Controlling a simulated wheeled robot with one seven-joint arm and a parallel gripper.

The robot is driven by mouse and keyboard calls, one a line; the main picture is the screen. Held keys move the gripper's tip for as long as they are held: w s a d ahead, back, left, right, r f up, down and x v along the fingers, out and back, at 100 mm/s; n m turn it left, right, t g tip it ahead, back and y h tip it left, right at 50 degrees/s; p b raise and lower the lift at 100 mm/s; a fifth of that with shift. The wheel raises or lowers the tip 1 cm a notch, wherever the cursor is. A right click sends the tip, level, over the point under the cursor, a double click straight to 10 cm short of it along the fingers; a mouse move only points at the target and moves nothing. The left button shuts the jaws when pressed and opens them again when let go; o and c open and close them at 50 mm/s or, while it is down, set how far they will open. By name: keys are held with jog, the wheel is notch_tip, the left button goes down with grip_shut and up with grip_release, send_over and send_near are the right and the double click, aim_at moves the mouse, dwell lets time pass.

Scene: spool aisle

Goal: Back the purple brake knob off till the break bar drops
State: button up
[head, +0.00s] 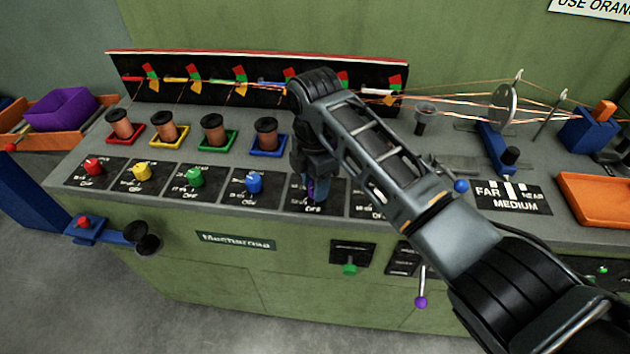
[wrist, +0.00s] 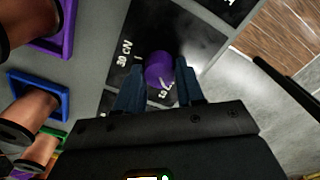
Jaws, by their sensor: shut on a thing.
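The purple brake knob (wrist: 158,69) sits on a black marked plate (wrist: 124,48) in the wrist view. My gripper (wrist: 159,84) is shut on the knob, one finger on each side. In the head view my gripper (head: 314,180) points down at the knob's plate, and only a sliver of purple shows there. Behind the spools a dark board (head: 220,82) carries a row of red, green and orange flags with coloured bars. My arm hides part of this row, so I cannot tell which bar belongs to the purple knob.
Red (head: 94,168), yellow (head: 142,172), green (head: 194,177) and blue (head: 254,182) knobs line the bench front to the left. Copper spools in coloured trays stand behind them, including a blue tray (head: 268,152). A purple-tipped lever (head: 421,301) hangs on the front panel. An orange tray (head: 597,199) lies right.

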jog(key=o, duration=1)
jog(key=shift+o, duration=0.2)
jog(key=shift+r, duration=0.15)
notch_tip(320, 180, up, 8)
jog(key=shift+f+b, duration=0.2)
jog(key=shift+b, duration=0.25)
